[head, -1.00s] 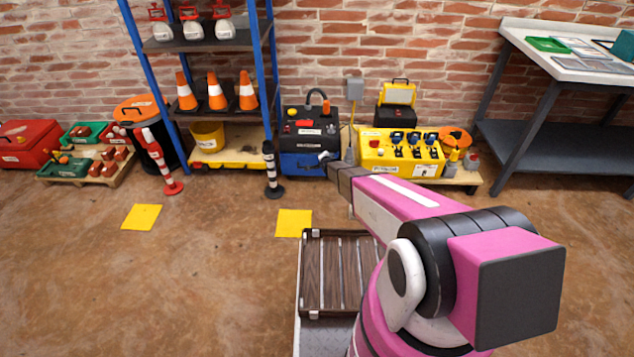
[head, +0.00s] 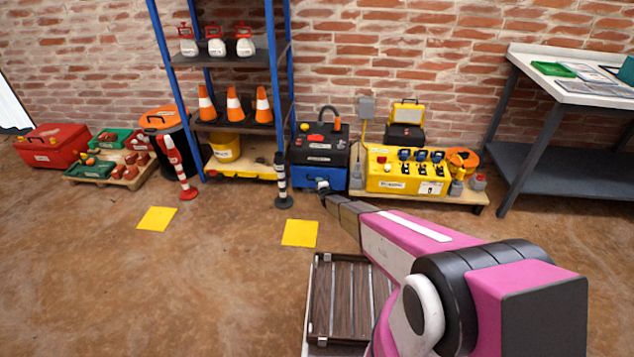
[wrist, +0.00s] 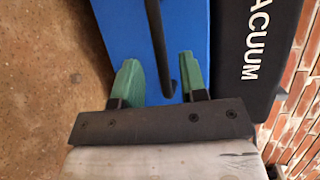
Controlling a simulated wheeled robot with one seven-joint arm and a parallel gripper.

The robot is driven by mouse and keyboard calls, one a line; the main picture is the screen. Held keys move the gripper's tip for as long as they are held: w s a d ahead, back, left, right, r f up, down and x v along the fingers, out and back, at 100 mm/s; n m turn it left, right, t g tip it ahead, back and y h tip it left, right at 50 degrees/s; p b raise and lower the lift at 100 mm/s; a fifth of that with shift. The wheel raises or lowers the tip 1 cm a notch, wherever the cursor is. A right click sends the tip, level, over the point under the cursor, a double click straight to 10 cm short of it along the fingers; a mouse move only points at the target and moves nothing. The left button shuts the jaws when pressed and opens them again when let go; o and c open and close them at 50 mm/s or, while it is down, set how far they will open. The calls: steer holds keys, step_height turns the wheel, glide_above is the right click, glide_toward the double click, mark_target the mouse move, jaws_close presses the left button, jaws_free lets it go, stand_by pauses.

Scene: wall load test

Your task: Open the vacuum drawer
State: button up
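The vacuum (head: 322,143) is a black unit against the brick wall, with a blue drawer (head: 312,178) at its base. In the wrist view the blue drawer front (wrist: 120,35) lies beside the black body lettered VACUUM (wrist: 250,60). A dark bar handle (wrist: 157,40) runs along the blue front. My gripper (wrist: 160,82) has green fingers spread apart, with the handle's end between them and gaps on both sides. In the head view my gripper (head: 323,186) is at the drawer front and partly hides it. I cannot tell if the drawer stands out from the body.
A black-and-white post (head: 282,183) stands just left of the vacuum. A yellow power box (head: 405,170) on a pallet stands to its right. A shelf with cones is at left and a grey workbench (head: 590,92) at right. The floor in front is mostly clear.

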steer(key=x, duration=0.4)
steer(key=shift+w, duration=0.1)
steer(key=shift+c, duration=0.3)
